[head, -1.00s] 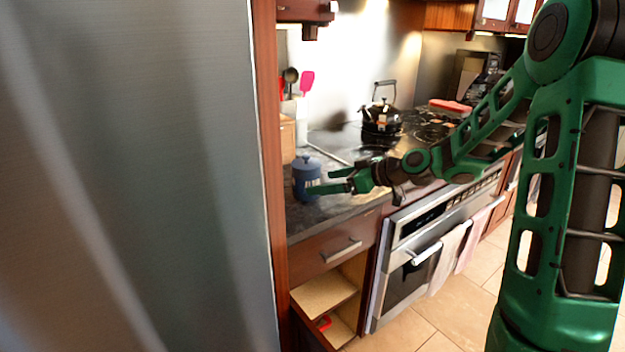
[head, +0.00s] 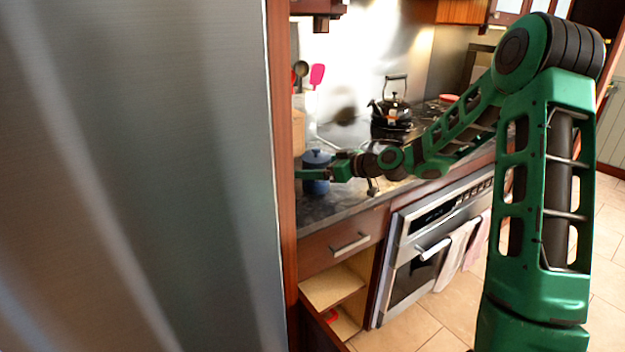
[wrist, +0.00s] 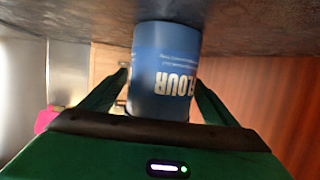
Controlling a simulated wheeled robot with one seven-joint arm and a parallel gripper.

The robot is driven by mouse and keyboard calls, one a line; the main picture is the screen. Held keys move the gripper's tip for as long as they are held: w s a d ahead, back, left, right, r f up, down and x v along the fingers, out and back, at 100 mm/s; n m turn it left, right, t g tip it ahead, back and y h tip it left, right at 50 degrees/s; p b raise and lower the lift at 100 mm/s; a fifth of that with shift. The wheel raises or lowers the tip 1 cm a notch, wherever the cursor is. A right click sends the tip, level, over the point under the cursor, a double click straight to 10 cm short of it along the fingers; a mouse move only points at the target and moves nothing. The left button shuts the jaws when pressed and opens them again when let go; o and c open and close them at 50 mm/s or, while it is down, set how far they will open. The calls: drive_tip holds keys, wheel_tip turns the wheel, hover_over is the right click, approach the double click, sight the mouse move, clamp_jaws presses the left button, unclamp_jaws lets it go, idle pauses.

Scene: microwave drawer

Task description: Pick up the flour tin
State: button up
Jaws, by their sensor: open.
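The flour tin (head: 316,186) is a blue cylinder with a lid, standing on the dark countertop beside the tall fridge. In the wrist view the tin (wrist: 163,70) appears upside down, with white "FLOUR" lettering. My gripper (head: 312,174) is open at the tin's height, with its fingers reaching around it. In the wrist view one finger shows on each side of the tin, with the tin between them. I cannot tell whether either finger touches it. Part of the tin is hidden behind my gripper in the head view.
The fridge (head: 140,180) fills the left side. A black kettle (head: 393,110) stands on the stove behind my arm. A utensil holder with a pink spatula (head: 317,75) is behind the tin. An open cabinet (head: 335,290) and an oven (head: 430,255) are below the counter.

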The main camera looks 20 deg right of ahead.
drive_tip(key=x, duration=0.2)
drive_tip(key=shift+w+a+f, duration=0.1)
drive_tip(key=shift+w+a, duration=0.05)
drive_tip(key=shift+a, duration=0.05)
drive_tip(key=shift+c, duration=0.4)
drive_tip(key=c, duration=1.1)
drive_tip(key=shift+c, duration=0.2)
wheel_tip(320, 180, up, 10)
drive_tip(key=shift+r, duration=0.1)
